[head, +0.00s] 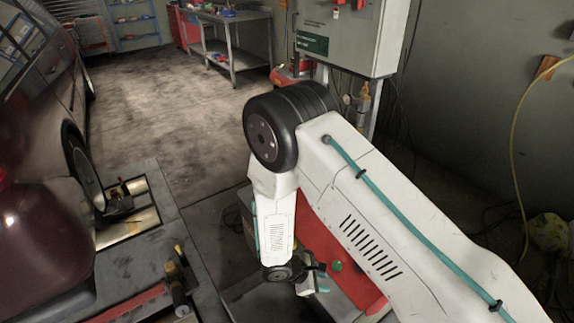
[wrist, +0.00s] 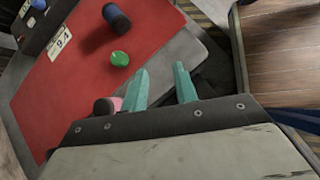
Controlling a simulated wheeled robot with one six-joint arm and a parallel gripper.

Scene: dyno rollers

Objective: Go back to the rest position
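My arm rises from the lower right, bends at a black joint and hangs down in the head view. My gripper (head: 322,281) is low in the middle of that view, above or beside a red surface. In the wrist view my gripper (wrist: 160,84) has two teal fingers apart with nothing between them. A red panel or mat (wrist: 80,75) lies beyond the fingers. A pink and dark object (wrist: 104,106) is partly hidden behind the left finger.
A dark red car (head: 45,235) stands at the left by a floor plate (head: 128,215). A grey cabinet (head: 345,35) stands behind my arm. A metal workbench (head: 235,35) is at the back. A yellow cable (head: 517,130) hangs at the right. The middle floor is clear.

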